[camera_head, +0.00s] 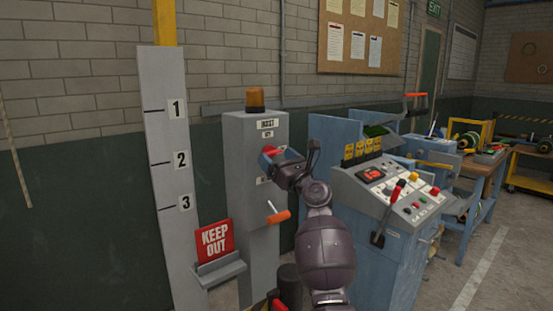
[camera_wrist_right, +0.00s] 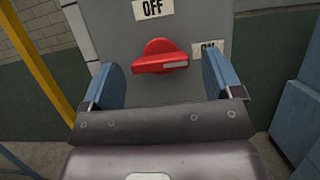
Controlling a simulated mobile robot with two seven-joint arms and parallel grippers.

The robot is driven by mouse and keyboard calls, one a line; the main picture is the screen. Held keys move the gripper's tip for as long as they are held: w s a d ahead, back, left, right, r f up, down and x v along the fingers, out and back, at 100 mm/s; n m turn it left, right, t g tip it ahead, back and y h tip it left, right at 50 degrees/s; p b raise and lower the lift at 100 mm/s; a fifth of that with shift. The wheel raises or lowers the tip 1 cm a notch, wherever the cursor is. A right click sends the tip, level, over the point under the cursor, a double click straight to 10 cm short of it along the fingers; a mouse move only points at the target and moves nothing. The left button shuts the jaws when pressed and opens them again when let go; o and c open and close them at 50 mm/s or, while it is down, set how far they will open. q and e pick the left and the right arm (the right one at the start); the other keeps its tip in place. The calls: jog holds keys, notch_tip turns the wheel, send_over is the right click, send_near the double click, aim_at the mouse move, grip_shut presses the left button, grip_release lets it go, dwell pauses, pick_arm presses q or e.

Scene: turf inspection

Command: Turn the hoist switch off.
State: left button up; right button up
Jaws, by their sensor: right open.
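The hoist switch is a red rotary knob (camera_wrist_right: 160,57) on a grey box (camera_head: 245,190). In the right wrist view its bar lies level, with the white mark at the right end, towards the ON label (camera_wrist_right: 208,48). The OFF label (camera_wrist_right: 153,9) is above the knob. My right gripper (camera_wrist_right: 162,72) is open, with one blue finger on each side of the knob and visible gaps between. In the head view my right gripper (camera_head: 273,155) is at the box front and hides part of the knob. My left gripper is not in view.
An orange-ended lever (camera_head: 278,217) sticks out of the box below my right gripper. An amber beacon (camera_head: 255,100) tops the box. A red KEEP OUT sign (camera_head: 215,240) stands to the left, and a control console (camera_head: 385,190) stands close on the right.

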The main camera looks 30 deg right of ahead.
jog(key=shift+w+r, duration=0.15)
jog(key=shift+w, duration=0.15)
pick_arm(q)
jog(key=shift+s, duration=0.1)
pick_arm(e)
jog(key=shift+c, duration=0.4)
jog(key=c, duration=0.8)
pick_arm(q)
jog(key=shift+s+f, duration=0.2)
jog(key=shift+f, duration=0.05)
pick_arm(e)
jog(key=shift+c, duration=0.2)
